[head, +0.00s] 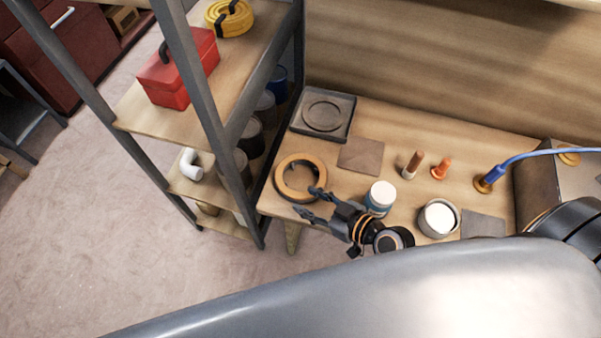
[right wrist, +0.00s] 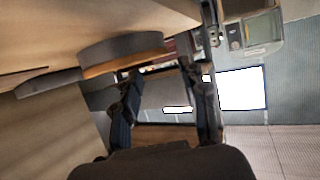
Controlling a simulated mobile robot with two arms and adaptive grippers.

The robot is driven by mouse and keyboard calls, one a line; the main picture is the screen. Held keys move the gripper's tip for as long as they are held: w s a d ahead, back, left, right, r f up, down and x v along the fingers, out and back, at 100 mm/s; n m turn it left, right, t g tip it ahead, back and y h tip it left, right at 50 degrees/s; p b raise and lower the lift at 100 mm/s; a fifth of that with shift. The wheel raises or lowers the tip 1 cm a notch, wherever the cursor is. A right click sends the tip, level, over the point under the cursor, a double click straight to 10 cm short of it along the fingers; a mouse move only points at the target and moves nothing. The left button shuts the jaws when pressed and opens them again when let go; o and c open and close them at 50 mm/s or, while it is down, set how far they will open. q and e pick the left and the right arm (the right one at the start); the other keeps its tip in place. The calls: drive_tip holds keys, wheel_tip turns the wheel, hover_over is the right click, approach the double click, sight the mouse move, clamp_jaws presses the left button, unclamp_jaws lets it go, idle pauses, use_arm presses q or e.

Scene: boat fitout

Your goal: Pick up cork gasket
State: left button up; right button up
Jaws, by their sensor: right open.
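The cork gasket (head: 279,178), a tan ring, lies flat on the wooden bench near its left front corner. In the right wrist view, the ring (right wrist: 122,48) shows edge-on at upper left, close to the fingers. My right gripper (head: 308,202) is open and empty at the ring's front right side, with its fingers pointing left. In the right wrist view, the gripper (right wrist: 160,72) has its two fingers apart with nothing between them. I cannot tell whether a finger touches the ring. My left gripper is not in view.
A dark square tray (head: 342,106) and a brown square sheet (head: 361,155) lie behind the ring. A white-lidded jar (head: 381,194) and a round tin (head: 438,219) stand to the right. A metal shelf post (head: 243,194) rises close on the left.

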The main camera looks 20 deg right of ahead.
sight(288, 191)
drive_tip(key=x, duration=0.2)
drive_tip(key=p+x, duration=0.1)
drive_tip(key=x, duration=0.2)
drive_tip(key=shift+a+r, duration=0.15)
drive_tip(key=shift+r, duration=0.05)
drive_tip(key=shift+c, duration=0.5)
clamp_jaws()
